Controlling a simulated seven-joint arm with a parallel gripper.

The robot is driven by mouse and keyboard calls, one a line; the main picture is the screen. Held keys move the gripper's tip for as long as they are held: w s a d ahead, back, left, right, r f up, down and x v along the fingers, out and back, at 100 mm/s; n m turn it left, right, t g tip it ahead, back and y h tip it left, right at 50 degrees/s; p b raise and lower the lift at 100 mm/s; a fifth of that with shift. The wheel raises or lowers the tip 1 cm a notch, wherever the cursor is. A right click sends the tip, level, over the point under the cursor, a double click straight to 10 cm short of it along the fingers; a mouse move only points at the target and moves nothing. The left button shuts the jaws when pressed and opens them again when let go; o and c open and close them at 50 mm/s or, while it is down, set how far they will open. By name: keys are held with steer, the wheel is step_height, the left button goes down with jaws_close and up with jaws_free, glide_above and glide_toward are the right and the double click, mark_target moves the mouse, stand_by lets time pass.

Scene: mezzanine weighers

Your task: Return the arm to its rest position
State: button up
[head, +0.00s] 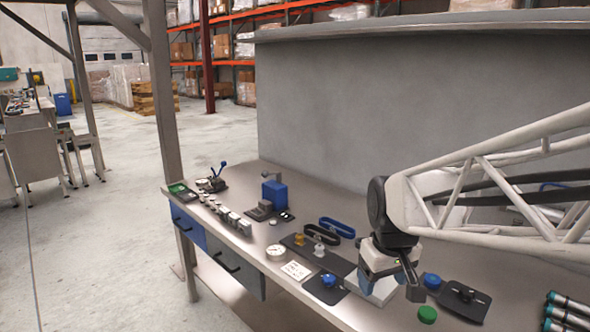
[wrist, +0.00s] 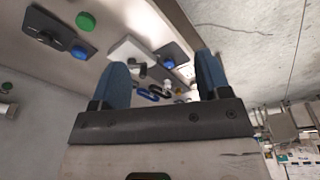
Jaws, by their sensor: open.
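My gripper (head: 375,275) hangs at the end of my white truss arm, over the front right part of the grey bench (head: 330,190). In the wrist view my gripper (wrist: 163,65) shows two blue fingers spread well apart. Nothing is held between them; bench items appear beyond the gap. A pale white block (head: 382,288) lies below and behind the gripper in the head view, partly hidden by it. Whether the fingers touch the block cannot be told.
A blue round knob (head: 431,281), a green disc (head: 428,314) and a dark plate (head: 465,298) lie right of the gripper. Teal-ended cylinders (head: 568,310) sit at far right. A blue box device (head: 275,194) stands farther back left. A grey wall (head: 350,100) rises behind the bench.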

steer(key=s+d+m, duration=0.1)
steer(key=s+m, duration=0.2)
steer(key=s, duration=1.2)
steer(key=shift+d+f+m+t, duration=0.2)
steer(key=shift+d+m+t, duration=0.1)
steer(key=shift+t, duration=0.1)
